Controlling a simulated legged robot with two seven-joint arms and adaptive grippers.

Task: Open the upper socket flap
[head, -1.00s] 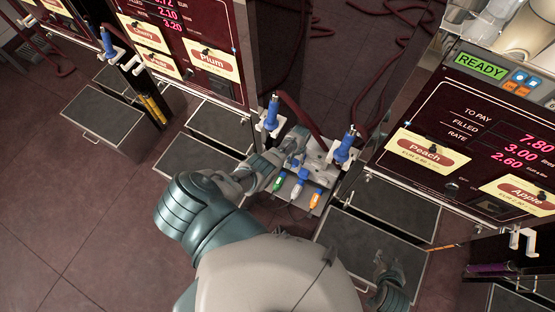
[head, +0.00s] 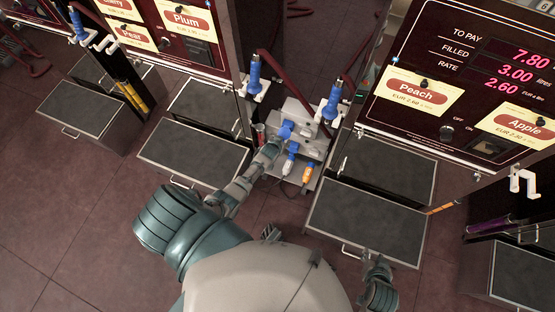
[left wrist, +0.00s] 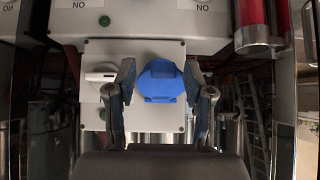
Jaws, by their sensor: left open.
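The upper socket flap (head: 285,129) is a blue cover on a grey socket box (head: 309,149) between the pump cabinets. In the left wrist view the blue flap (left wrist: 162,82) sits on the panel's front, and no socket opening shows. My left gripper (head: 275,147) is in front of the box, just below the flap. In the left wrist view my left gripper (left wrist: 161,90) is open, one finger on each side of the flap, with gaps; contact is not visible. My right gripper (head: 375,266) is low at the right, away from the box; its finger opening is unclear.
A white-and-blue plug (head: 290,165) and an orange plug (head: 307,172) are low on the box. Blue nozzles (head: 254,74) (head: 332,102) hang on both sides above it. A white switch (left wrist: 100,77) is left of the flap. Grey trays (head: 366,222) flank the floor.

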